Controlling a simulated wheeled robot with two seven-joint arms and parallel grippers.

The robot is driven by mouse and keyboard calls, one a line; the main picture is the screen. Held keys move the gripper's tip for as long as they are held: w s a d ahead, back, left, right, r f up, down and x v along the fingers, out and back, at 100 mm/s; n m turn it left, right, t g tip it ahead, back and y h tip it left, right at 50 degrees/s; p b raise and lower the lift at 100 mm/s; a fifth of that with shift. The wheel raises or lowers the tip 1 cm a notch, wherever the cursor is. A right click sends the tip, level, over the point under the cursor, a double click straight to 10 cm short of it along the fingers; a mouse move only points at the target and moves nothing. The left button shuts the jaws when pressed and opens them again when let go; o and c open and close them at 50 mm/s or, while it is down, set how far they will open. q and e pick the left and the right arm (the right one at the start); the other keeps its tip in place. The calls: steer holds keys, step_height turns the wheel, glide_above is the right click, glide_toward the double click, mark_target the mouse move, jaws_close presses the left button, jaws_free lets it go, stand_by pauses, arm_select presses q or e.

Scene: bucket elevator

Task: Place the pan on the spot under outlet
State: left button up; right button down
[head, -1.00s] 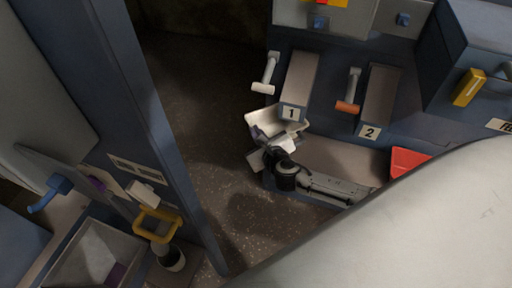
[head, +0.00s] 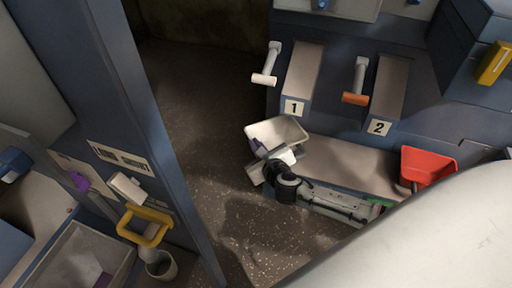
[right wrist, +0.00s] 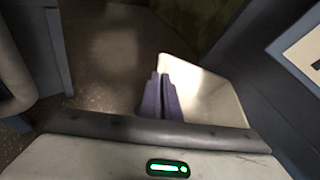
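The cream pan (head: 277,131) is at the lower end of chute 1 (head: 302,72), by the left end of the ledge (head: 350,165). In the right wrist view, the pan (right wrist: 212,92) extends right and away from the purple fingers. My right gripper (head: 258,148) is at the pan's near left edge. Its fingertips (right wrist: 161,90) are close together on the pan's edge; the exact grip is partly hidden. I cannot tell whether the pan touches the ledge. The spot under the outlet is not clearly visible. My left gripper is not in view.
A red pan (head: 428,164) sits at the ledge's right end. Chute 2 (head: 378,88) and two levers stand behind. A blue post (head: 150,150) rises left of my right gripper, with a yellow handle (head: 146,227) beside it. Dark floor lies between.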

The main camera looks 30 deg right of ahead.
steer(key=c, duration=2.4)
jaws_free()
steer(key=shift+f, duration=0.1)
steer(key=o, duration=0.4)
steer(key=shift+r, duration=0.2)
steer(key=p+v, duration=0.2)
steer(key=v, duration=1)
